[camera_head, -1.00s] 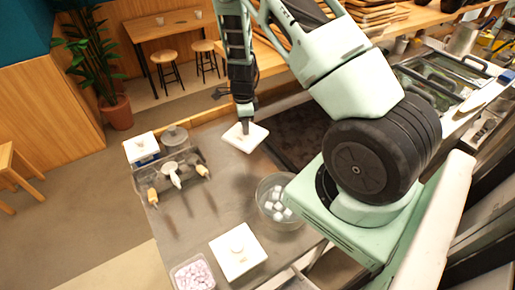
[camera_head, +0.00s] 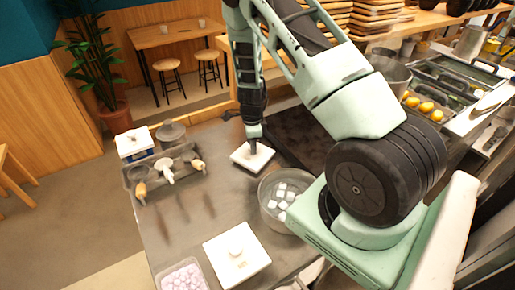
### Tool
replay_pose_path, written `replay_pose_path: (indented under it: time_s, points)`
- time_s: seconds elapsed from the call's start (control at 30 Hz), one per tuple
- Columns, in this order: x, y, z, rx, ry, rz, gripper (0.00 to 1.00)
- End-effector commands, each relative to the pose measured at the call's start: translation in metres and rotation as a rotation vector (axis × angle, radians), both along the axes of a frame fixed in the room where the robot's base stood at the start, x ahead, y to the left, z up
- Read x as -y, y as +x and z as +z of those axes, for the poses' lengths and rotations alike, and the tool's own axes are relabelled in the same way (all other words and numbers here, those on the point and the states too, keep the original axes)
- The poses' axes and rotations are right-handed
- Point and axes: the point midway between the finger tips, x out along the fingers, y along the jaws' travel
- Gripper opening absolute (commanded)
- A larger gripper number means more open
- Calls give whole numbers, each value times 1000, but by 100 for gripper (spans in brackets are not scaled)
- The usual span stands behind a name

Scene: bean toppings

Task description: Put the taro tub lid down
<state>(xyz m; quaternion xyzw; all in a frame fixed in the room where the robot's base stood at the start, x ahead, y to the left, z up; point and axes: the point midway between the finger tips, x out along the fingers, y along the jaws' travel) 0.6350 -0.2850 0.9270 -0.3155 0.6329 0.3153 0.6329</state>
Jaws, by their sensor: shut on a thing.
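My gripper (camera_head: 253,148) is shut on a white square lid (camera_head: 241,157), holding it from above near the far edge of the grey counter (camera_head: 205,215). The lid is nearly flat and very low over the counter. I cannot tell whether it touches. The fingers hide its knob. The taro tub (camera_head: 183,277), clear and uncovered with pale purple cubes in it, stands at the near left edge, cut off by the frame.
A second white square lid (camera_head: 237,252) with a knob lies near the taro tub. A round clear bowl (camera_head: 268,207) of white cubes stands right of the held lid. A dark tray (camera_head: 185,178) with utensils stands left. Mid-counter is clear.

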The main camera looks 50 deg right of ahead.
Motion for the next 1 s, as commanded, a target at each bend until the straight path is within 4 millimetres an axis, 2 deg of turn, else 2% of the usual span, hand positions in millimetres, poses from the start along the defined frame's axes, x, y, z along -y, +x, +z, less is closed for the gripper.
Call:
replay_pose_path:
  time_s: [0.1,0.2,0.6,0.63,0.7,1.0]
  points:
    - [22,-6,-2,1,1,-4,7]
    - [20,-5,-14,0,1,1,7]
    - [20,-5,-17,0,0,-1,7]
    - [20,-5,-15,0,0,-1,38]
    - [20,-5,-15,0,0,-1,51]
    - [20,-5,-14,0,0,-1,51]
